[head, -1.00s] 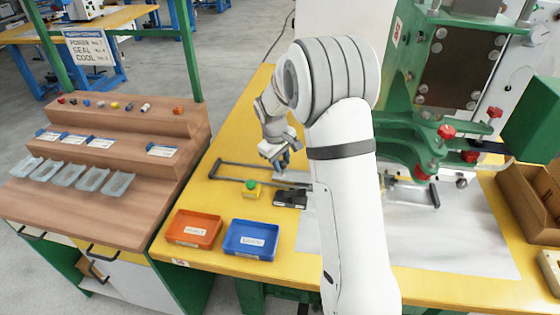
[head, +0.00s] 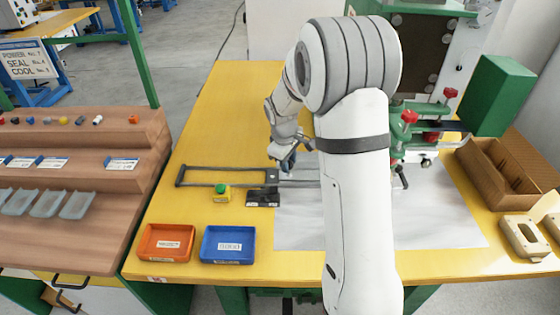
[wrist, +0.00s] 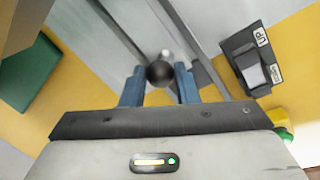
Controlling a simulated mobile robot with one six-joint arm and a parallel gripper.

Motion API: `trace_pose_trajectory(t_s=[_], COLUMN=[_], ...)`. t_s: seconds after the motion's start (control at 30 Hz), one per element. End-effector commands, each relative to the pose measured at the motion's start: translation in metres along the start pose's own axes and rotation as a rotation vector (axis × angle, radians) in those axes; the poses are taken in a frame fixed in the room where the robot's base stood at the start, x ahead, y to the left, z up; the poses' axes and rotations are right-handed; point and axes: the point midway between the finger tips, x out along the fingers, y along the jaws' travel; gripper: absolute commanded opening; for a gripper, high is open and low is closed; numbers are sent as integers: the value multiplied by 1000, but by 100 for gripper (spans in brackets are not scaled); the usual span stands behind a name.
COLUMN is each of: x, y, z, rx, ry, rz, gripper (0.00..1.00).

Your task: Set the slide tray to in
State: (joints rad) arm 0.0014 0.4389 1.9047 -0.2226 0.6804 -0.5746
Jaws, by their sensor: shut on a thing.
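The dark slide rails (head: 225,168) run across the yellow bench, with their closed end at the left. In the wrist view, a dark round knob (wrist: 160,73) sits between the blue fingertips of my gripper (wrist: 160,88), which is shut on it. The rails flank a grey surface (wrist: 135,30) beyond the knob; I cannot tell how much of it is the slide tray. In the head view, my gripper (head: 287,160) is over the right part of the rails. My arm hides most of the tray and the knob there.
A black switch box (head: 263,197) marked "UP" and a yellow box with a green button (head: 222,192) stand in front of the rails. An orange tray (head: 166,243) and a blue tray (head: 228,245) lie nearer. The green press fixture with red knobs (head: 410,117) is to the right.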

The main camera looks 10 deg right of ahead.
Motion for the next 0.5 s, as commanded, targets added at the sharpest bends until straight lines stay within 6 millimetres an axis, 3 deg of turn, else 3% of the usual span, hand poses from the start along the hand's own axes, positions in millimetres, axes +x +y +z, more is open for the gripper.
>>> trace_pose_trajectory(t_s=[0.3,0.5], x=[-1,-1], y=[3,1], z=[0,-1], rx=[-3,-5], ry=[0,0], rz=[6,5], gripper=[49,49])
